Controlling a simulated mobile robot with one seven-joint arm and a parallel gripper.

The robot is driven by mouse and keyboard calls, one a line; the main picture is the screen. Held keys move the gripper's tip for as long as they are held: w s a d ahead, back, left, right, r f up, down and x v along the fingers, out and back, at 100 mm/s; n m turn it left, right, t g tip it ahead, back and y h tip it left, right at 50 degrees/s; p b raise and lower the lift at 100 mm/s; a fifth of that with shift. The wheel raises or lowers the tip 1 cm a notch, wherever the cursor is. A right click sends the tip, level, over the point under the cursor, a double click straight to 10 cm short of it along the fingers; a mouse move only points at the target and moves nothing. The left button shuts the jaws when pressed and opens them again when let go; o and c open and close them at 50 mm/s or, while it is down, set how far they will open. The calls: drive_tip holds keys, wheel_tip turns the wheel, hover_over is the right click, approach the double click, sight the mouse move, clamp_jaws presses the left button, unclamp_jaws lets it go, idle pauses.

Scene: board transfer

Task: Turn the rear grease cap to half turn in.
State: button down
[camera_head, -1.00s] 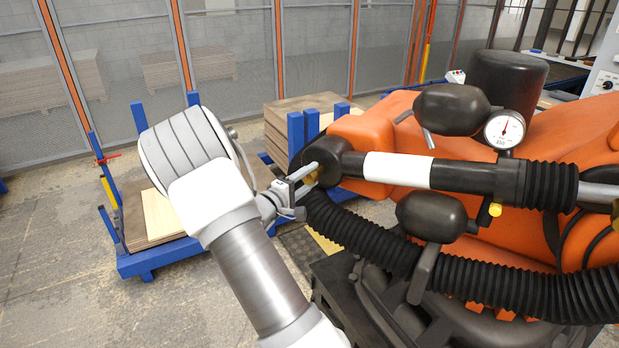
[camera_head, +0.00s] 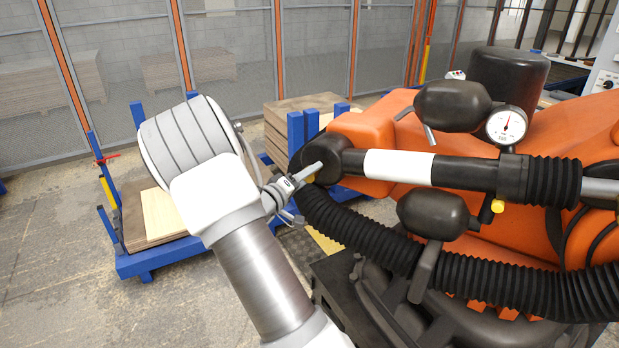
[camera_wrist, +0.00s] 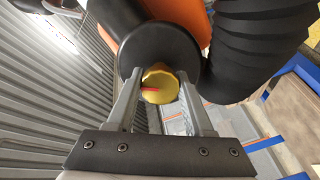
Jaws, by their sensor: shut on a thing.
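A yellow grease cap (camera_wrist: 162,80) with a scalloped edge sits on the round black end (camera_wrist: 160,50) of a cylinder on the orange machine. A red mark on the cap points left in the wrist view. My gripper (camera_wrist: 159,77) is shut on this cap, one finger on each side. In the head view my gripper (camera_head: 312,173) reaches the cylinder's left end, and its fingers hide most of the cap. A second yellow cap (camera_head: 497,207) shows further right, under the cylinder near the gauge; my gripper is away from it.
The orange machine (camera_head: 395,112) carries a pressure gauge (camera_head: 507,125), black cups and a thick ribbed hose (camera_head: 440,268) just below my gripper. A blue rack (camera_head: 150,262) with boards stands behind at left. Floor at far left is clear.

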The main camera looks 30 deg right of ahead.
drive_tip(key=m+b, duration=0.2)
drive_tip(key=m, duration=0.2)
drive_tip(key=shift+f+y, duration=0.1)
drive_tip(key=shift+y, duration=0.2)
drive_tip(key=m+b, duration=0.3)
drive_tip(key=m, duration=0.1)
drive_tip(key=shift+m+t, duration=0.3)
drive_tip(key=shift+t, duration=0.1)
drive_tip(key=m+b, duration=0.4)
drive_tip(key=shift+f, duration=0.15)
drive_tip(key=m+b, duration=0.4)
drive_tip(key=b, duration=0.1)
drive_tip(key=shift+t+y, duration=0.3)
drive_tip(key=shift+t, duration=0.1)
drive_tip(key=m+b, duration=0.6)
drive_tip(key=b, duration=0.1)
drive_tip(key=shift+m+t+b, duration=0.3)
drive_tip(key=shift+b, duration=0.1)
drive_tip(key=m+b, duration=0.3)
drive_tip(key=shift+b, duration=0.35)
drive_tip(key=shift+m+b, duration=0.9)
drive_tip(key=shift+b, duration=0.05)
drive_tip(key=shift+r, duration=0.25)
